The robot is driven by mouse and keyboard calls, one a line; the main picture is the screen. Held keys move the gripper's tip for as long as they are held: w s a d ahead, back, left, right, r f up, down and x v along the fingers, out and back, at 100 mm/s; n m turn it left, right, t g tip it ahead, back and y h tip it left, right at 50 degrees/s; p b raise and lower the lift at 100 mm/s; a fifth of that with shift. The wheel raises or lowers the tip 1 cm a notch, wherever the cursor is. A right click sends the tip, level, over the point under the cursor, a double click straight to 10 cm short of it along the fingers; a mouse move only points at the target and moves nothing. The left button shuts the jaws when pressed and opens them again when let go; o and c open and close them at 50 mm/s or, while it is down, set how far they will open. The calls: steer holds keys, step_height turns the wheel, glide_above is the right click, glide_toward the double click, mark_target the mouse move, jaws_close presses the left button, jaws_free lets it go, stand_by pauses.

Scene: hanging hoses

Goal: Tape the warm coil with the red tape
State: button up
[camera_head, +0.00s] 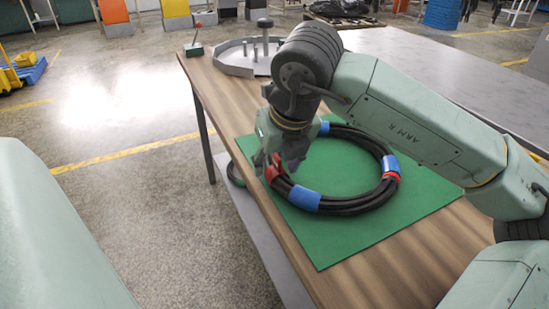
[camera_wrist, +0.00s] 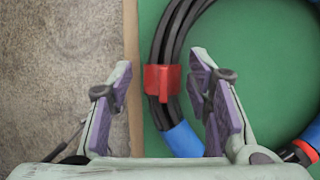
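A black hose coil (camera_head: 352,207) lies on a green mat (camera_head: 425,210) on the wooden table. Bands of blue tape (camera_head: 305,198) wrap it at several places, and a red and blue band sits at its right side. Red tape (camera_wrist: 162,80) lies across the coil's left side in the wrist view, and it also shows beside my gripper in the head view (camera_head: 272,169). My gripper (camera_wrist: 161,68) is open, with its fingers on either side of the red tape and that stretch of coil. I cannot tell whether the fingers touch either. Nothing shows whether the coil is warm.
A grey tray with upright posts (camera_head: 243,58) stands at the table's far end. A small device with a red-tipped stick (camera_head: 194,48) is at the far left corner. A dark ring-shaped item (camera_head: 235,176) is partly hidden below the table's left edge. The mat inside the coil is clear.

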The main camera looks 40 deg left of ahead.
steer(key=shift+o, duration=1.3)
steer(key=shift+f, duration=0.4)
steer(key=shift+d+r, duration=0.1)
steer(key=v, duration=0.8)
steer(key=shift+r, duration=0.3)
steer(key=shift+s, duration=0.1)
